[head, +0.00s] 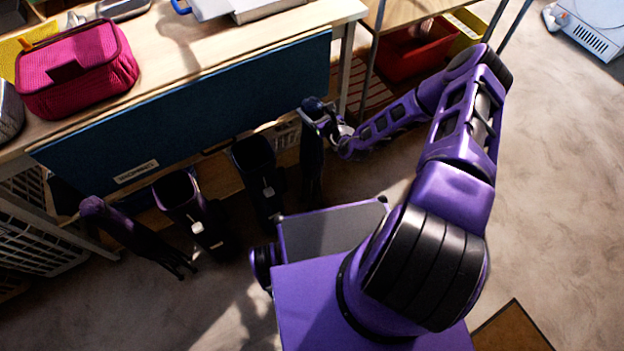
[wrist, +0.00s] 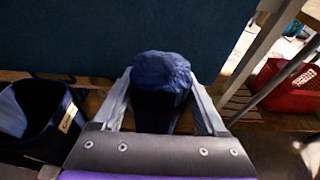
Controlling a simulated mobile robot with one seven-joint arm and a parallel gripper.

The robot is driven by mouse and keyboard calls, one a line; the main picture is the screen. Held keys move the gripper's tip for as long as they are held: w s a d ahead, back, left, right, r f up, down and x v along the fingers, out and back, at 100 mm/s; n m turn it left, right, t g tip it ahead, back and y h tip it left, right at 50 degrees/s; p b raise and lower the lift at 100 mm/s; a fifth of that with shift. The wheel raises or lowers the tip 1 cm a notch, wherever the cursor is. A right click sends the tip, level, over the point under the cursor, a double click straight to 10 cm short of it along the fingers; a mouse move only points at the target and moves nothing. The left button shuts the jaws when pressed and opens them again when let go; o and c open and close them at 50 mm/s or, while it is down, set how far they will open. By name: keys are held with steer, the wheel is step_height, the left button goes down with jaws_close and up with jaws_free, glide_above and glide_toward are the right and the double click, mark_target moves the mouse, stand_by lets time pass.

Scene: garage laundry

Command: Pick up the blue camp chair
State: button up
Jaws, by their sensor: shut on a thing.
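The blue camp chair (head: 311,172) is a slim, dark bundle standing roughly upright in front of the blue panel in the head view. In the wrist view its rounded, dark blue fabric top (wrist: 160,72) sits between my two grey fingers. My gripper (head: 322,117) is at the bundle's upper end and shut on it; it also shows in the wrist view (wrist: 160,88). The chair's lower part is dark and its contact with the floor is hard to tell.
Two dark open-topped holders (head: 189,205) (head: 258,178) and a purple folded bundle (head: 125,228) stand to the left. The table (head: 240,38) with a pink bag (head: 77,70) is above. A red bin (head: 418,52) is behind right.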

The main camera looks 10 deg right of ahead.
jaws_close()
steer(key=shift+w+r, duration=0.1)
steer(key=shift+r, duration=0.1)
steer(key=shift+r, duration=0.1)
